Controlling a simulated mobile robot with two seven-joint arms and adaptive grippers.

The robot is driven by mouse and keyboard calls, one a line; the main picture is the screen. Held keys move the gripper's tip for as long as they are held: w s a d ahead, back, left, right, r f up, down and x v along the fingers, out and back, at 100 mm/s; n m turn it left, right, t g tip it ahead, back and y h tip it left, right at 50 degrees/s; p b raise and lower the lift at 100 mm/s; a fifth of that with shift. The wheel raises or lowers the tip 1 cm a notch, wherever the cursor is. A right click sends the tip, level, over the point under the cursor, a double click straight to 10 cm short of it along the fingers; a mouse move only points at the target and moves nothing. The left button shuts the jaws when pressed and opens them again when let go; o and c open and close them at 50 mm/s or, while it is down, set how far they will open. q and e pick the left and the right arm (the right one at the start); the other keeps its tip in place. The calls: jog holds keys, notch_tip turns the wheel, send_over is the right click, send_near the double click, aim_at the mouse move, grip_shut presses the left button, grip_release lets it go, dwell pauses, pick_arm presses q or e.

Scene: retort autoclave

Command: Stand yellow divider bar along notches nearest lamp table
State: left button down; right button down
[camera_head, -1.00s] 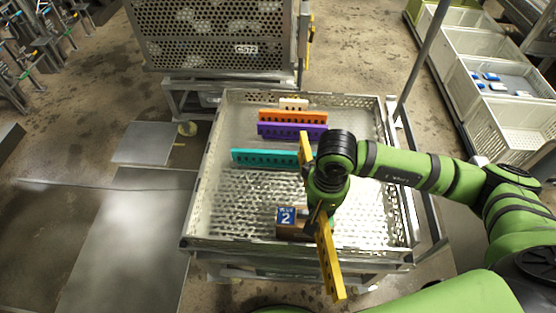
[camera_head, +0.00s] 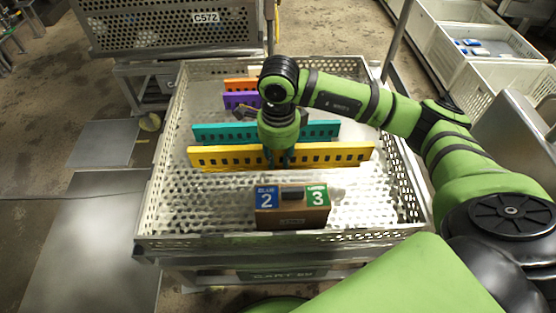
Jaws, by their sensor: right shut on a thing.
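The long yellow divider bar (camera_head: 225,157), with a row of dark holes, runs left to right across the front half of the white perforated basket (camera_head: 147,205). My right gripper (camera_head: 278,160) is shut on the bar near its middle, coming from above. I cannot tell whether the bar touches the basket floor or sits in any notches. A teal divider (camera_head: 212,134) stands just behind it, parallel. My left gripper is not in view.
A purple divider (camera_head: 240,100) and an orange divider (camera_head: 239,84) stand farther back, partly hidden by my arm. A brown block (camera_head: 292,222) with a blue "2" and green "3" lies in front of the bar. White crates (camera_head: 470,95) stand at the right.

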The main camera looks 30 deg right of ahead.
notch_tip(320, 180, down, 8)
jog(key=shift+r+b, duration=0.1)
jog(key=shift+b, duration=0.35)
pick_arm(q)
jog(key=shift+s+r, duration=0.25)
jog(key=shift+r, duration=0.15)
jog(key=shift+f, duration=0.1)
pick_arm(e)
jog(key=shift+f, duration=0.3)
jog(key=c, duration=1.1)
grip_release()
jog(key=shift+o, duration=0.2)
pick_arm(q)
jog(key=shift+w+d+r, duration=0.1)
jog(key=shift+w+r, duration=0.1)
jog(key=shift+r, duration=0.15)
